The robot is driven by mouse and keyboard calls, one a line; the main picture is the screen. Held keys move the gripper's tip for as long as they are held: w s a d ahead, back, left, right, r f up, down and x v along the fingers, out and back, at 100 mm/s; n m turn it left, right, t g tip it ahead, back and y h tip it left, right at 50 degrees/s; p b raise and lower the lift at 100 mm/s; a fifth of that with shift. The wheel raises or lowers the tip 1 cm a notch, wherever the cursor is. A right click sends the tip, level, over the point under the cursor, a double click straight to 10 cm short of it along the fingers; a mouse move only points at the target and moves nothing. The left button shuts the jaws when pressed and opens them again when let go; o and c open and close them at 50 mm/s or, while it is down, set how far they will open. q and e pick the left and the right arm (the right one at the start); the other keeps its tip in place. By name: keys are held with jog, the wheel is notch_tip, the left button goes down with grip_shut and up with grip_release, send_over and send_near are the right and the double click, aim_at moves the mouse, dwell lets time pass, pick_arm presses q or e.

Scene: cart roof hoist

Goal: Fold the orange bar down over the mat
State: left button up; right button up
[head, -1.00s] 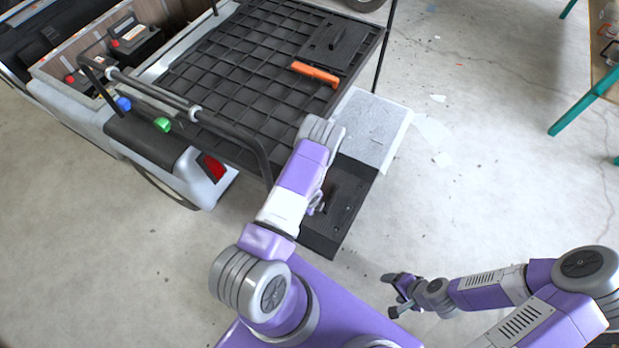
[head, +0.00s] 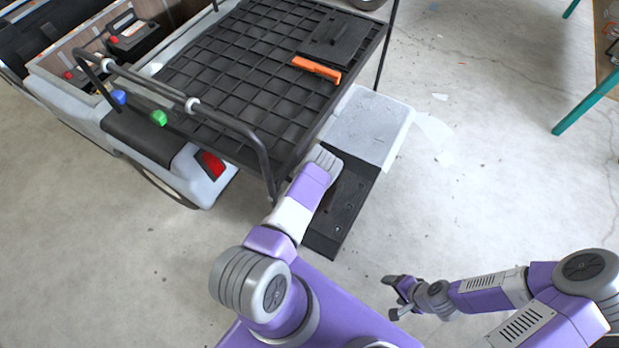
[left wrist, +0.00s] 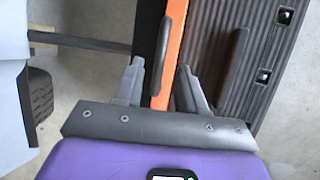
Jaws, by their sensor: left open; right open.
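An orange strip (left wrist: 176,22) runs along the near edge of a black ribbed mat (left wrist: 270,50) in the left wrist view. My left gripper (left wrist: 160,67) is open there, one finger on either side of the strip and a dark grip (left wrist: 158,58); contact cannot be told. In the head view that mat seems to be the black panel (head: 352,190) low beside the cart; my left forearm hides the strip and the left fingers. Another orange bar (head: 316,68) lies on the black roof grid (head: 230,65). My right gripper (head: 392,297) is open and empty over the floor, away from the cart.
A pale grey block (head: 367,125) sits at the far end of the black panel. A bent dark rail (head: 235,124) and the white cart body (head: 205,178) stand to the left. A teal-legged table (head: 590,100) is far right.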

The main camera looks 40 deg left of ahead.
pick_arm(q)
jog(key=shift+b+x, duration=0.7)
jog(key=shift+x, duration=0.55)
grip_shut()
